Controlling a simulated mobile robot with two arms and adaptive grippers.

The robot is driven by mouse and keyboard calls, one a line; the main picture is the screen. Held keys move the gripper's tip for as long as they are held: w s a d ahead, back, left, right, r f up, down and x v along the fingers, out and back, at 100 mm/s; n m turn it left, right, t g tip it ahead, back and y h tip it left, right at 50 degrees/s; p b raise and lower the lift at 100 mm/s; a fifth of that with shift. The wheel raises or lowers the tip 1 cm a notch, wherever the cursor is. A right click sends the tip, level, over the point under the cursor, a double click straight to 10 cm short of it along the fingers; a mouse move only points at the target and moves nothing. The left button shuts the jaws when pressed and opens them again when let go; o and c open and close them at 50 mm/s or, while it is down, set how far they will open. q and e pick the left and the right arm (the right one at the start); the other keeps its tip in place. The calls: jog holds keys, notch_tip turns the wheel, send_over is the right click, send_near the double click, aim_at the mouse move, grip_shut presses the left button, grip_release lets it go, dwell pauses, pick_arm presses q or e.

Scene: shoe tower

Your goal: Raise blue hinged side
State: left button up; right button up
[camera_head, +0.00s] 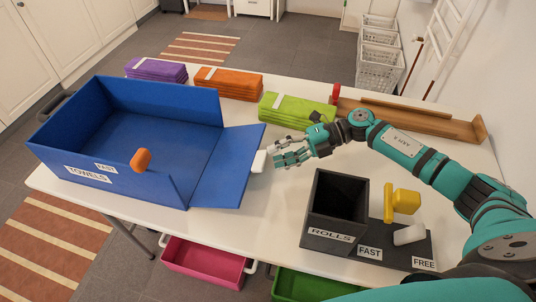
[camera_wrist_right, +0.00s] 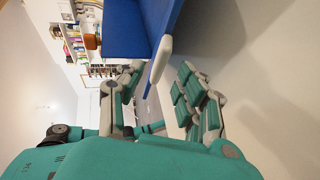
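The blue box (camera_head: 66,149), labelled TOWELS and FAST, stands on the left of the white table. Its blue hinged side (camera_head: 226,166) is folded outward on the right, low over the table. A white tab (camera_head: 259,161) is on that side's outer edge. My right gripper (camera_head: 280,157) is just right of the tab. In the right wrist view the fingers of the right gripper (camera_wrist_right: 158,100) are spread apart. The white tab (camera_wrist_right: 160,58) lies ahead in the gap between them, on the edge of the blue panel (camera_wrist_right: 128,28). Contact is not visible. My left gripper is not in view.
An orange knob (camera_head: 141,160) is on the box's front. Purple (camera_head: 156,70), orange (camera_head: 227,84) and green (camera_head: 298,111) towel stacks lie behind. A dark ROLLS holder (camera_head: 338,205) with a yellow piece (camera_head: 404,201) stands at front right. A wooden tray (camera_head: 420,120) is at back right.

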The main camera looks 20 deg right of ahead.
aim_at(266, 159)
jog(key=shift+x, duration=1.7)
grip_shut()
